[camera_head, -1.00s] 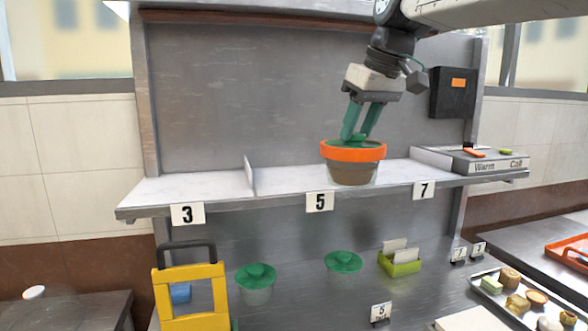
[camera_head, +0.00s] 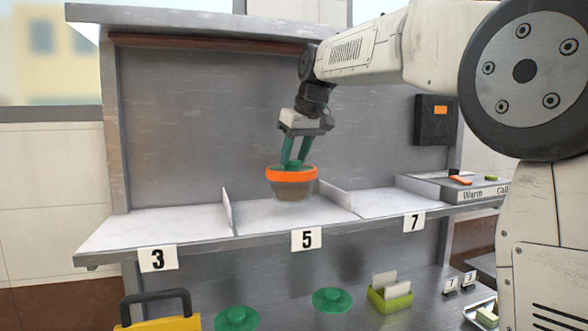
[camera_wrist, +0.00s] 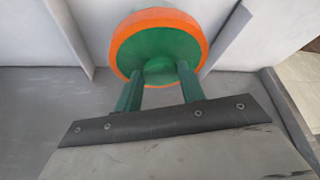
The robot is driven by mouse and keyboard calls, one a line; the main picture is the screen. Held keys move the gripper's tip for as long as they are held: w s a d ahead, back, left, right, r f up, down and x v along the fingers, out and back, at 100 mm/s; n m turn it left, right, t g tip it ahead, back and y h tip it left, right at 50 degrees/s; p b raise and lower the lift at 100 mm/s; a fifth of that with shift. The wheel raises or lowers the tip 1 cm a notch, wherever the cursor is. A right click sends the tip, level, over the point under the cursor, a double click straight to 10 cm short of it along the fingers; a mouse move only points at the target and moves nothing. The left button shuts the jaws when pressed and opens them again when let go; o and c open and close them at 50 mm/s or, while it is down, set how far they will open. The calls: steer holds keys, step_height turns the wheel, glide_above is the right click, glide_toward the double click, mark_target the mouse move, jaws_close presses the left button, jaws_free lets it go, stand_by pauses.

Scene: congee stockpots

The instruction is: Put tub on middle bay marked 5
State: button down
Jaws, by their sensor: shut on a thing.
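The tub (camera_head: 291,187) is brownish and see-through, with an orange rim band and a green lid. My gripper (camera_head: 294,160) is shut on the green knob of its lid and holds the tub upright. In the head view the tub appears in front of the middle bay marked 5 (camera_head: 270,218), between two low dividers, and looks to be a little above the shelf. The wrist view shows the green lid and orange rim (camera_wrist: 158,45) from above, between my two green fingers. The wrist view hides the tub's underside.
The bay marked 3 (camera_head: 160,232) on the left and the bay marked 7 (camera_head: 385,203) on the right look empty. Dividers (camera_head: 228,211) and (camera_head: 338,195) flank the middle bay. A warm/call box (camera_head: 460,188) stands at the shelf's right end. Green-lidded tubs (camera_head: 237,319) sit below.

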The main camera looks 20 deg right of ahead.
mark_target(295, 160)
steer(key=shift+w+a, duration=0.1)
steer(key=shift+w, duration=0.25)
steer(key=shift+f, duration=1.7)
steer(key=shift+f, duration=0.15)
steer(key=c, duration=0.8)
jaws_free()
steer(key=shift+c, duration=0.2)
